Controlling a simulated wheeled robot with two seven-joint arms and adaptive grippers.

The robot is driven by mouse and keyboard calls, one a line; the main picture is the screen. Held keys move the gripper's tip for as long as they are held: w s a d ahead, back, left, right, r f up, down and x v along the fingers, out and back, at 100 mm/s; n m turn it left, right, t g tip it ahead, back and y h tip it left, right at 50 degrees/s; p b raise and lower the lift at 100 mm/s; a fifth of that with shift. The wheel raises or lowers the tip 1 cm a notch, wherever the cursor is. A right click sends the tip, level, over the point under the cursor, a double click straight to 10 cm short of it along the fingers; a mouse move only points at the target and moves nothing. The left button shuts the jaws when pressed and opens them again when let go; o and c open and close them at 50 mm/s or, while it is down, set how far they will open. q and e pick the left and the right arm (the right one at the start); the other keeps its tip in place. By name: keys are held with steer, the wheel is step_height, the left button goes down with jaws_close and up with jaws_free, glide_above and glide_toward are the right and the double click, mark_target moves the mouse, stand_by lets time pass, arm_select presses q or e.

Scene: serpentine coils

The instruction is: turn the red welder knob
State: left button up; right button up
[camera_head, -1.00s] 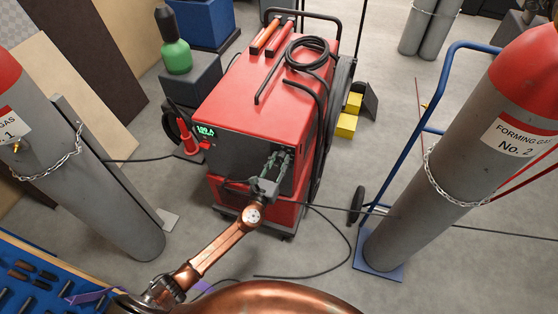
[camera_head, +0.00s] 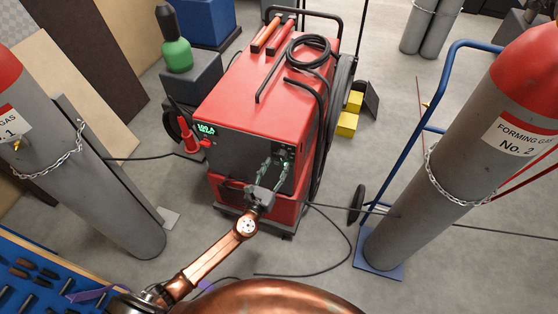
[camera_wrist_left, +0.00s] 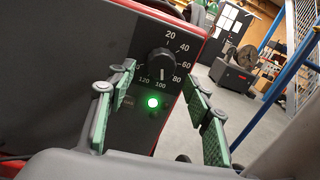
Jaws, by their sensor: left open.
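The red welder (camera_head: 262,85) stands ahead of me with its dark front panel facing me. In the left wrist view its round knob (camera_wrist_left: 161,63) is black with a white line that points down, near the 100 mark of a printed dial. A green lamp (camera_wrist_left: 152,102) glows just below the knob. My left gripper (camera_head: 275,173) is open and empty in front of the panel's right part. In the left wrist view its green-padded fingers (camera_wrist_left: 160,103) stand apart, left and right below the knob, not touching it. In the head view the knob is too small to make out.
Gas cylinders stand at the left (camera_head: 95,170) and right (camera_head: 455,140), the right one beside a blue trolley (camera_head: 430,125). Black cables cross the floor around the welder. A green bottle (camera_head: 176,56) stands behind on the left. A blue tool tray (camera_head: 40,280) is at lower left.

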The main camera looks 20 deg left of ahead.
arm_select(q)
steer(key=s, duration=0.8)
steer(key=shift+a, duration=0.35)
steer(key=shift+f, duration=0.1)
steer(key=s+a+f+n+g+y, duration=0.15)
steer(key=a+f+n, duration=0.25)
steer(key=f, duration=0.6)
steer(key=s+a+f+n+g+y, duration=0.1)
steer(key=a+f+n+g, duration=0.3)
steer(key=f, duration=0.5)
steer(key=s+a+f+n+g+y+p, duration=0.15)
steer(key=s+a+f+n, duration=0.35)
steer(key=f, duration=0.5)
steer(key=s+a+f+n+g, duration=0.2)
steer(key=s+f+n+g, duration=0.15)
steer(key=s+f, duration=0.55)
steer(key=s+a+f+n+g+h, duration=0.15)
steer(key=s+f+n+g, duration=0.25)
steer(key=s+f+n, duration=0.9)
steer(key=s+d+f+n+g, duration=0.1)
steer(key=s+f+n, duration=0.1)
steer(key=s, duration=1.2)
steer(key=s+d+f+n+g, duration=0.2)
steer(key=s+f, duration=0.3)
steer(key=s, duration=0.8)
steer(key=shift+s+d+f+n+h+p, duration=0.15)
steer(key=shift+s+d+n+h+p, duration=0.2)
steer(key=shift+n, duration=0.2)
